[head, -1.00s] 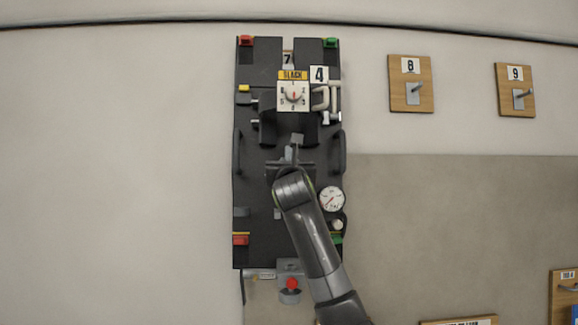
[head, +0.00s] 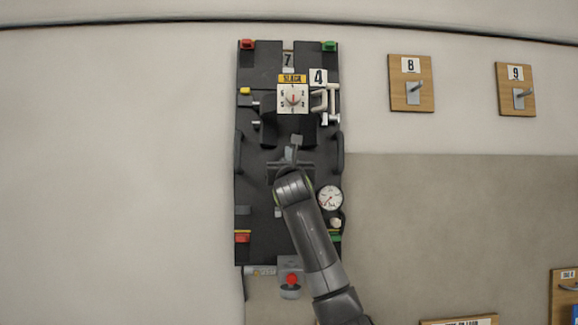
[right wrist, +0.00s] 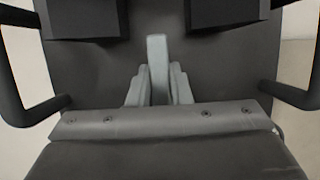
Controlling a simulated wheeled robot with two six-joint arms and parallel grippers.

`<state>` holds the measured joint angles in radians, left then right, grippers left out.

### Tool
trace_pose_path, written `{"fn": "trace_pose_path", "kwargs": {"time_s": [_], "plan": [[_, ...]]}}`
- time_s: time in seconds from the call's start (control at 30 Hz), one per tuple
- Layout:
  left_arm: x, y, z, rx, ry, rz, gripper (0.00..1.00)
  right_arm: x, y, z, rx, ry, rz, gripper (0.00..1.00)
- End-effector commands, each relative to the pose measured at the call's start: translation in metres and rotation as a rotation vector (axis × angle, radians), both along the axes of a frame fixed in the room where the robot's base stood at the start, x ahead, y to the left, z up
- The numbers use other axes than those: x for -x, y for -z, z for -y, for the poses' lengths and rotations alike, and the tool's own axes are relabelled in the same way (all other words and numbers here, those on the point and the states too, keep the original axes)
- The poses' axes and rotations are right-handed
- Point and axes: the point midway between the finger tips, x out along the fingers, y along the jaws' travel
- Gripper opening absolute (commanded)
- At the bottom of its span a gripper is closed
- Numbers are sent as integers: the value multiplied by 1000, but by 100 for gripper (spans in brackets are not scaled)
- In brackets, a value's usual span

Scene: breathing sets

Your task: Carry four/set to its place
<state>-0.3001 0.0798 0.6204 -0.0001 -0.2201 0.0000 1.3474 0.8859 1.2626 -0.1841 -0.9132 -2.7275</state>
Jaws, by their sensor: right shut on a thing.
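The breathing set (head: 255,185) is a long black backplate with side handles, seen upright in the head view. It bears a yellow "SLACK" label, a white dial (head: 292,98), a tag with the number 4 (head: 318,77) and a round pressure gauge (head: 330,198). My right gripper (head: 294,158) lies over the middle of the set. In the right wrist view its grey fingers (right wrist: 157,85) are closed together on an upright grey tab in front of the black plate. My arm hides part of the set's lower middle. My left gripper is not in view.
Wooden boards numbered 8 (head: 411,83) and 9 (head: 516,90), each with a metal hook, are on the pale surface at the right. More boards show at the lower right edge (head: 564,297). The pale area left of the set is clear.

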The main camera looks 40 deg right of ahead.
Motion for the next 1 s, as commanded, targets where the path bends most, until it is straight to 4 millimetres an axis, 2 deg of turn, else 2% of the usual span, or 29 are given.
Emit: {"fn": "trace_pose_path", "kwargs": {"time_s": [0.03, 1.0], "plan": [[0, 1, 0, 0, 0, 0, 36, 3, -4, -1, 10, 0, 13, 0], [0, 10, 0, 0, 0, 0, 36, 3, 16, -1, 10, 0, 12, 0]]}}
